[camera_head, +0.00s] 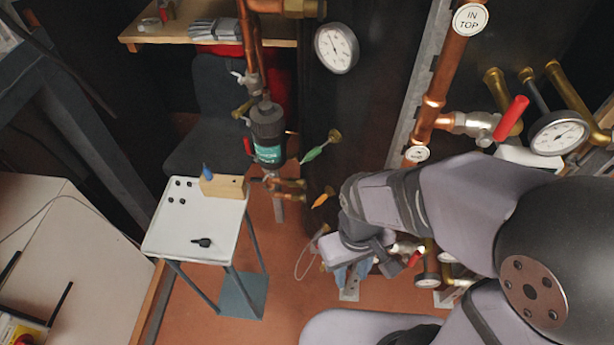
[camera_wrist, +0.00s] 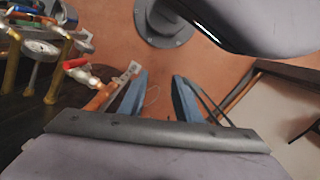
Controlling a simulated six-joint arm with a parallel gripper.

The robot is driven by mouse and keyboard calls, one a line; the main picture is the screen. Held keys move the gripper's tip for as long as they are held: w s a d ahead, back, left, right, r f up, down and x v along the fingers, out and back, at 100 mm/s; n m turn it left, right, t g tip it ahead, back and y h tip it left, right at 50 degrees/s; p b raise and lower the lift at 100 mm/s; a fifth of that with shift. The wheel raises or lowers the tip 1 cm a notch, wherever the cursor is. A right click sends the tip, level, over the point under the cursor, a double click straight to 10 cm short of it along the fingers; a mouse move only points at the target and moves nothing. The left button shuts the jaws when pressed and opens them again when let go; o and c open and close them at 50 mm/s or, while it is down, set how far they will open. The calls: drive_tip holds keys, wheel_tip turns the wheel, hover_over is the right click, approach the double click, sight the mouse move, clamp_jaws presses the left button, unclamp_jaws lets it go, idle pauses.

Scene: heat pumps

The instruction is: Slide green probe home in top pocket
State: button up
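A green item (camera_head: 313,154), likely the green probe, is tilted beside the dark cylinder with the green label. A brass fitting (camera_head: 335,136) is at its upper right end. I cannot tell how deep it sits or which fitting is the top pocket. An orange item (camera_head: 320,201) is lower down. My gripper (camera_head: 351,274) hangs low over the floor, well below the green item and apart from it. In the wrist view my gripper (camera_wrist: 160,97) has its two blue fingers apart, with only floor between them.
A white stand (camera_head: 185,222) holds a black piece (camera_head: 202,242) and a wooden block (camera_head: 222,187) with a blue item (camera_head: 207,172) in it. The dark cylinder (camera_head: 268,130) and copper pipes (camera_head: 434,92) are upright. A red-handled valve (camera_head: 510,118) and gauges are at right.

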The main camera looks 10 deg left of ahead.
drive_tip(key=s+a+f+y+b, duration=0.1)
drive_tip(key=s+a+f+b, duration=0.1)
drive_tip(key=a+f, duration=0.3)
drive_tip(key=s+a+f+y+b, duration=0.1)
drive_tip(key=s+a+f, duration=0.15)
drive_tip(key=a, duration=0.45)
drive_tip(key=w+a+m+t+y, duration=0.2)
drive_tip(key=w+a+m+t, duration=0.15)
drive_tip(key=w+a, duration=0.3)
drive_tip(key=m+t+h, duration=0.3)
drive_tip(key=m+t, duration=0.7)
drive_tip(key=m, duration=0.4)
approach(310, 157)
drive_tip(key=shift+s+a+r, duration=0.1)
drive_tip(key=shift+s, duration=0.2)
drive_tip(key=shift+b+x, duration=2.45)
drive_tip(key=shift+x, duration=2.05)
